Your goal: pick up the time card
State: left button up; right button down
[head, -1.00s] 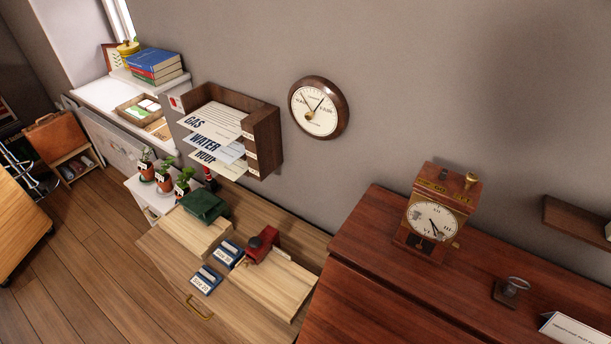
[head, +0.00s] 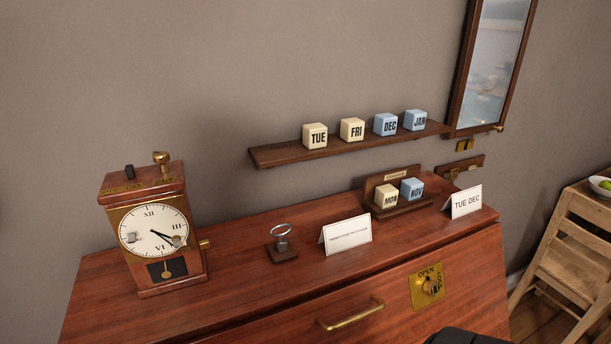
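No card that I can identify as the time card shows in the head view. A wooden box clock (head: 150,228) with a white dial and brass trim stands at the left of the red-brown cabinet top. A white folded card (head: 346,236) with small print, too small to read, stands in the middle of the top. Another folded card reading TUE DEC (head: 465,201) stands near its right end. Neither of my grippers can be made out. A dark rounded shape cuts into the bottom edge at the right, and I cannot tell what part it is.
A small stand with a metal ring (head: 282,243) is beside the clock. A holder (head: 377,183) bears MON and NOV blocks. A wall shelf (head: 276,155) carries several lettered blocks. The cabinet front (head: 250,325) has a brass handle (head: 350,315) and an OPEN/LOCK plate (head: 427,287). A wooden chair (head: 570,235) stands right.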

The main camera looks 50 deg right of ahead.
aim_at(341, 235)
jog(key=z, duration=1.95)
jog(key=l+u, duration=0.15)
jog(key=l, duration=0.35)
jog(key=i+l+u, duration=0.1)
jog(key=l, duration=0.35)
